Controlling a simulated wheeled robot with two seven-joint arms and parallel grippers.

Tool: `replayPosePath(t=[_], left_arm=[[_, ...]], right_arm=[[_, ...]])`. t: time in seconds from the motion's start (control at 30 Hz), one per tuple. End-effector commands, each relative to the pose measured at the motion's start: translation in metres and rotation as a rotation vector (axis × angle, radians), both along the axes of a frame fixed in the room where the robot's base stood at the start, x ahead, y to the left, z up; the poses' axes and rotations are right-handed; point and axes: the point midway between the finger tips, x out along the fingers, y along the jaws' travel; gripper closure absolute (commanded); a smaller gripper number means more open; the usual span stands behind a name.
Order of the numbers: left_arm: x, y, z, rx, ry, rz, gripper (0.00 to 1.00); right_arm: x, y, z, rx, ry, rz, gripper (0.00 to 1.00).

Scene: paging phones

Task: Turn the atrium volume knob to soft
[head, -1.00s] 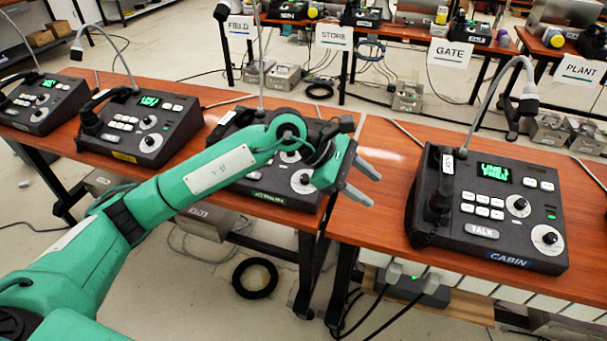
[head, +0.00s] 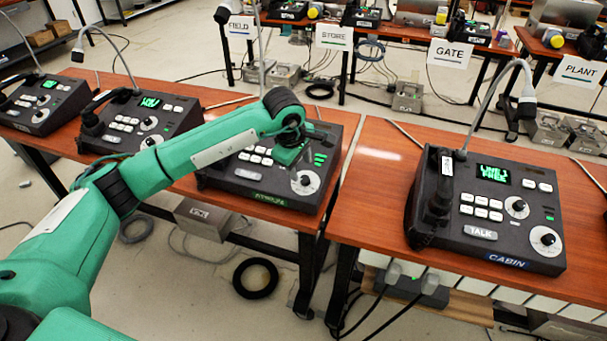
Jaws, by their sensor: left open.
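The atrium paging phone (head: 228,180) is a dark console with a green name label (head: 268,199) on its front edge, on the wooden table. Its lower right knob has a white dial (head: 312,187), partly covered by my gripper. My left gripper (head: 300,180) points down over this dial, with its fingers apart. I cannot tell whether the fingers touch the knob. My arm and wrist hide the upper part of the console, including its screen. The right gripper is not in view.
The CABIN phone (head: 450,235) stands on the table to the right, with a gooseneck microphone (head: 495,90). Other phones, one of them (head: 140,122) beside the atrium one, stand to the left. More labelled stations, such as GATE (head: 452,54), line the back. A table gap lies right of the atrium phone.

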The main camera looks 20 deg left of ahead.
Motion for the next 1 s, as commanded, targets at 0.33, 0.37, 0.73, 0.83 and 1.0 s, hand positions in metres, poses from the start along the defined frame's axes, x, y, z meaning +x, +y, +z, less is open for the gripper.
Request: replayPosePath(t=[0.33, 0.37, 0.73, 0.83, 1.0], left_arm=[[0.013, -0.005, -0.048, -0.001, 0.001, -0.002, 0.54], [0.013, -0.005, -0.049, -0.001, 0.001, -0.002, 0.54], [0.014, -0.005, -0.053, -0.002, 0.0, -0.002, 0.6], [0.014, -0.005, -0.053, -0.002, 0.0, -0.002, 0.79], [0.014, -0.005, -0.053, -0.002, 0.001, -0.001, 0.99]], right_arm=[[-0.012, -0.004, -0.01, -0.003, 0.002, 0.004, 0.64], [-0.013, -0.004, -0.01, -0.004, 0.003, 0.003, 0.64], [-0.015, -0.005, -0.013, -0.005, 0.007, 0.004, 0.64], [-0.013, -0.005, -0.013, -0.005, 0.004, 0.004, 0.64], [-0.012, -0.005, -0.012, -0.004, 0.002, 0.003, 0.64]])
